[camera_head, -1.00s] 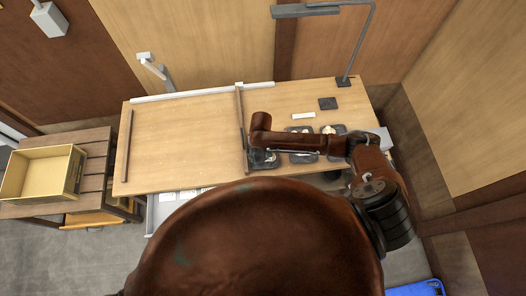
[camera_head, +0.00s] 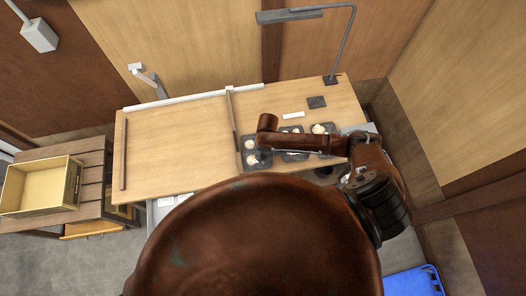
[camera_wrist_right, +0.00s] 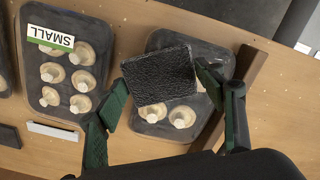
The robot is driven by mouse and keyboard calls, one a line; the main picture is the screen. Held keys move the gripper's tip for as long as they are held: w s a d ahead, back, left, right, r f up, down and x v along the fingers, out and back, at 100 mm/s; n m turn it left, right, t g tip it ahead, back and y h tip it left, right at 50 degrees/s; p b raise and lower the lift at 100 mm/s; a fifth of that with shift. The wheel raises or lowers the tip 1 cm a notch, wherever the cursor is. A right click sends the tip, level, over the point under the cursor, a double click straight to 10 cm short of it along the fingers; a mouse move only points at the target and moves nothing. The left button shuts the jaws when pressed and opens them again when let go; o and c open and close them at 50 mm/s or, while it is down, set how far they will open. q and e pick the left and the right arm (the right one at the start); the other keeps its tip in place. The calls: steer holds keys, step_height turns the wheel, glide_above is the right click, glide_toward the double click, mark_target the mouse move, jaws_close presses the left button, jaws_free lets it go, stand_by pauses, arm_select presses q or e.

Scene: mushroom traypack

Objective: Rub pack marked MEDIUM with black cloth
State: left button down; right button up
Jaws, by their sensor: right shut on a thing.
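My right gripper (camera_wrist_right: 163,80) is shut on the black cloth (camera_wrist_right: 160,72), a dark textured square, between its green fingers. In the right wrist view the cloth overlaps a dark pack (camera_wrist_right: 165,45) holding pale mushrooms; I cannot tell whether it touches them. No label can be read on this pack, as the cloth covers its middle. In the head view it appears to be the leftmost pack (camera_head: 248,141). A pack marked SMALL (camera_wrist_right: 90,35) lies beside it in the wrist view. In the head view my right arm hides most of that gripper. My left gripper does not show.
The wooden table (camera_head: 175,150) has a raised divider (camera_head: 231,115) left of the packs. Another pack (camera_head: 335,130) lies at the right. A white bar (camera_head: 293,115) and a dark square (camera_head: 316,102) lie behind the packs. The table left of the divider is clear.

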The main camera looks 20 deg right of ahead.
steer(key=shift+s+d+p, duration=0.25)
steer(key=shift+d+p, duration=0.2)
steer(key=shift+d, duration=0.3)
steer(key=shift+s+d+p, duration=0.25)
steer(key=shift+d+p, duration=0.2)
steer(key=shift+d, duration=0.25)
steer(key=shift+s+d+f, duration=0.1)
steer(key=shift+d, duration=0.2)
step_height(320, 180, up, 4)
steer(key=p, duration=0.3)
steer(key=shift+a+f+p, duration=0.1)
steer(key=shift+f+p, duration=0.15)
steer(key=shift+p, duration=0.15)
steer(key=shift+r+p, duration=0.55)
steer(key=shift+r, duration=0.75)
steer(key=shift+r, duration=1.5)
